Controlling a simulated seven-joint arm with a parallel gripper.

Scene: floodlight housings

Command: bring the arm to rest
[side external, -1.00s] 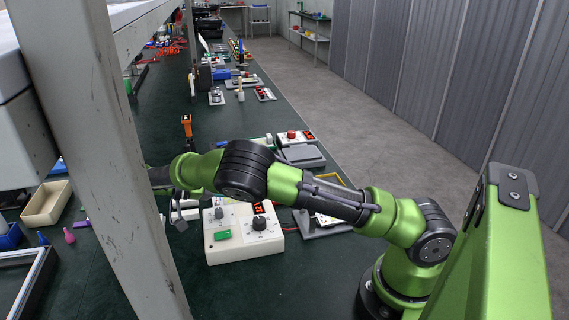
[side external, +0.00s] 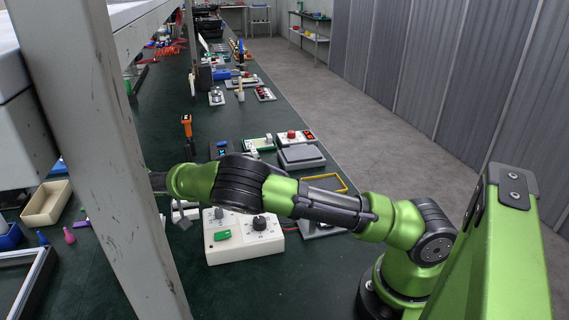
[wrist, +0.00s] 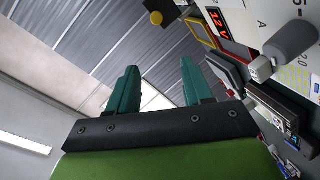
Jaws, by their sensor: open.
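My gripper (wrist: 158,90) shows in the wrist view as two teal fingers standing well apart, with nothing between them. In the side external view my green and black arm reaches left over the bench, and its end passes behind the grey post, so the gripper is not clearly seen there. The arm passes above a white control box (side external: 243,248) with a black knob and a green part. The box's red display (wrist: 218,18) shows in the wrist view.
A grey upright post (side external: 110,150) stands in front of the arm's end. A beige bin (side external: 46,203) is at left. A yellow frame (side external: 325,183), a grey lidded box (side external: 300,156) and an orange-handled tool (side external: 187,130) are near the arm.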

